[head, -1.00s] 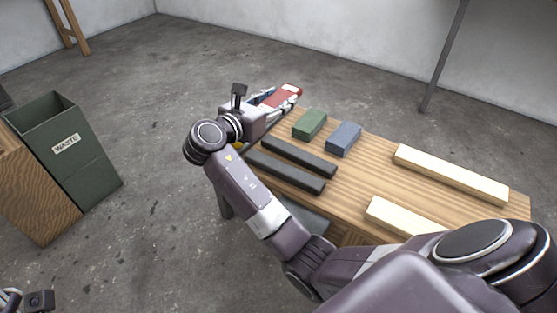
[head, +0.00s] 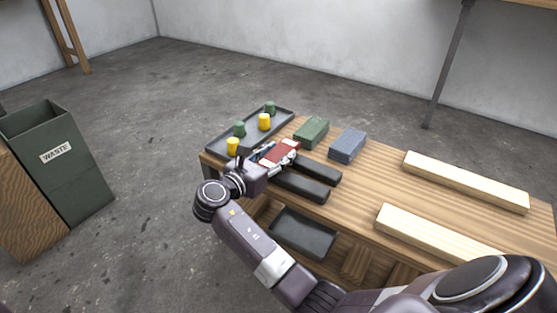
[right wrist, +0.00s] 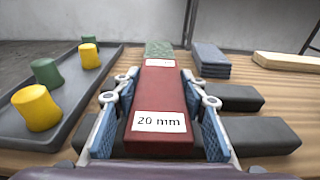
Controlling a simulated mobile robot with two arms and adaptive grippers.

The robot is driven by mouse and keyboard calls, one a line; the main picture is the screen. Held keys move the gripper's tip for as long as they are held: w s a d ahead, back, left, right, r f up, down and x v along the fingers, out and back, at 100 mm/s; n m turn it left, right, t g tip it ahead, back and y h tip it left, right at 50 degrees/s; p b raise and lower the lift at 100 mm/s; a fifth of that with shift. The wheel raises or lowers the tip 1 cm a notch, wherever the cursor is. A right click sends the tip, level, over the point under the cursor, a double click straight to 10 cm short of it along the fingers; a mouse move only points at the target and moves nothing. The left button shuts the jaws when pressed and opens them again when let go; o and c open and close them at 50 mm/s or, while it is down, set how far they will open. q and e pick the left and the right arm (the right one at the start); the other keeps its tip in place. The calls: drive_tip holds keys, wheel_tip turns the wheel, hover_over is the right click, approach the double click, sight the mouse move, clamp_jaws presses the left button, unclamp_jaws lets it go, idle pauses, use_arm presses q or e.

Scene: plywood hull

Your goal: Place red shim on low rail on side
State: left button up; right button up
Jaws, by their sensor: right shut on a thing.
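The red shim (head: 281,151) is a flat block with white labels, one reading "20 mm" in the right wrist view (right wrist: 160,95). My right gripper (head: 276,156) is shut on its long sides. It holds the shim over the left ends of two low dark rails on the bench. The near rail (head: 302,187) and far rail (head: 318,171) lie side by side. In the right wrist view the near rail (right wrist: 265,136) passes beneath the gripper and shim, which hide part of it. I cannot tell the height of the gap. My left gripper is not in view.
A grey tray (head: 222,141) with green and yellow pegs stands left of the shim. A green block (head: 311,132) and a blue block (head: 348,145) lie behind. Two pale beams (head: 465,181) lie on the right. A waste bin (head: 60,165) stands far left.

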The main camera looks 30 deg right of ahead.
drive_tip(key=shift+f, duration=0.2)
drive_tip(key=shift+f+p, duration=0.4)
drive_tip(key=shift+f, duration=0.05)
drive_tip(key=o, duration=1.2)
